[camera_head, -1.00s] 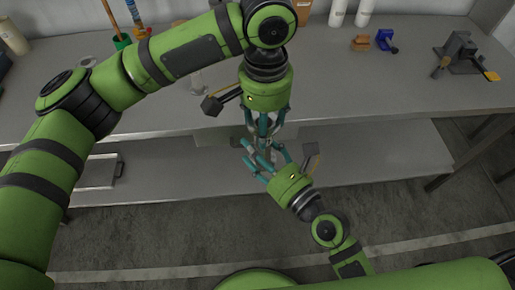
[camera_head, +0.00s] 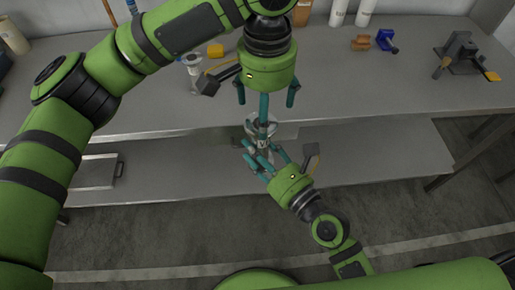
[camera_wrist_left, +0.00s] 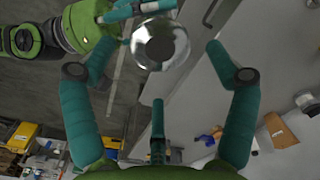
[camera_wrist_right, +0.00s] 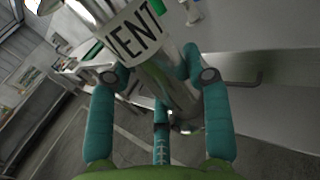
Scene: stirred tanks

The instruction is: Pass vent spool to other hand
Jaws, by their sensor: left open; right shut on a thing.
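The vent spool (camera_head: 258,136) is a shiny metal piece held in front of the bench edge. In the right wrist view its white VENT label (camera_wrist_right: 133,32) and metal body lie between the fingers. My right gripper (camera_head: 256,158) is shut on it from below. My left gripper (camera_head: 265,105) is above it with fingers spread open. In the left wrist view the spool's round metal end (camera_wrist_left: 160,44) shows beyond the open fingers, beside my right gripper. The spool's lower part is partly hidden by the right fingers.
The grey bench (camera_head: 350,90) runs behind, with a lower shelf (camera_head: 360,160). On it stand an orange block (camera_head: 361,43), a blue clamp-like piece (camera_head: 386,40), a dark fixture (camera_head: 460,52) and a metal flanged piece (camera_head: 192,70). The floor in front is clear.

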